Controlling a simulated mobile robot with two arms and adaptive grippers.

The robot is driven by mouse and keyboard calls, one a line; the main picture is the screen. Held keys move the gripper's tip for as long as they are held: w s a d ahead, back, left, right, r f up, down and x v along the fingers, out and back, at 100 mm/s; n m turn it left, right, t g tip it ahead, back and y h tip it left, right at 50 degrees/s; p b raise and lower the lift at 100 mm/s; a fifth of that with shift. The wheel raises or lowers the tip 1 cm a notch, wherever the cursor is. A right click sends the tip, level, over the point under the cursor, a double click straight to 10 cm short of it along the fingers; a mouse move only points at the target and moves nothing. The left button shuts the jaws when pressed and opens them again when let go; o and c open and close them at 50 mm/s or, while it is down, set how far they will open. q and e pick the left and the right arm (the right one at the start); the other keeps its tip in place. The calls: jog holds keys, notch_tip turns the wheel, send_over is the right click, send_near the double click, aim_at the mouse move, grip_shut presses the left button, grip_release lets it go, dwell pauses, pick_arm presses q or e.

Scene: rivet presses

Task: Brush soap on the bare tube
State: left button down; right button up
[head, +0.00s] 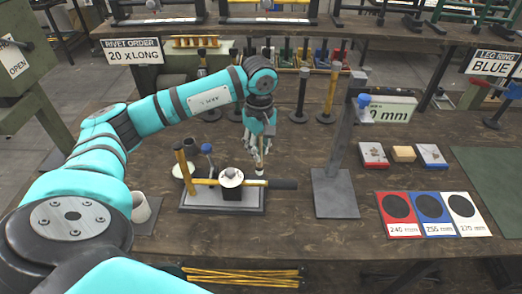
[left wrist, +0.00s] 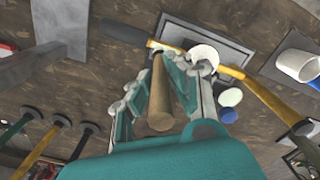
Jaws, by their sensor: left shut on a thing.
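My left gripper (head: 262,147) is shut on a brush with a wooden handle (left wrist: 160,95), above the bench clamp stand. The brush's pale tip (head: 259,171) is down at the tube, close to the inner end of the dark grip; I cannot tell whether it touches. The yellow tube (head: 204,183) lies level through the stand's white-topped clamp (head: 231,177). A dark grip (head: 275,184) covers its right end, also seen in the left wrist view (left wrist: 124,33). My right gripper is out of view.
A grey post (head: 340,150) on a plate stands right of the stand. A white cup (head: 140,207) is at the left. Several upright tubes (head: 302,95) stand behind. Coloured size cards (head: 430,208) lie at the right. The bench front is clear.

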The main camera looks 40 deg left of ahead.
aim_at(261, 134)
pick_arm(q)
jog(key=shift+d+r, duration=0.1)
jog(key=shift+r, duration=0.5)
jog(key=shift+w+r+p, duration=0.15)
jog(key=shift+r+p, duration=0.2)
jog(key=shift+p, duration=0.05)
jog(key=shift+r+p, duration=0.45)
jog(key=shift+r, duration=0.4)
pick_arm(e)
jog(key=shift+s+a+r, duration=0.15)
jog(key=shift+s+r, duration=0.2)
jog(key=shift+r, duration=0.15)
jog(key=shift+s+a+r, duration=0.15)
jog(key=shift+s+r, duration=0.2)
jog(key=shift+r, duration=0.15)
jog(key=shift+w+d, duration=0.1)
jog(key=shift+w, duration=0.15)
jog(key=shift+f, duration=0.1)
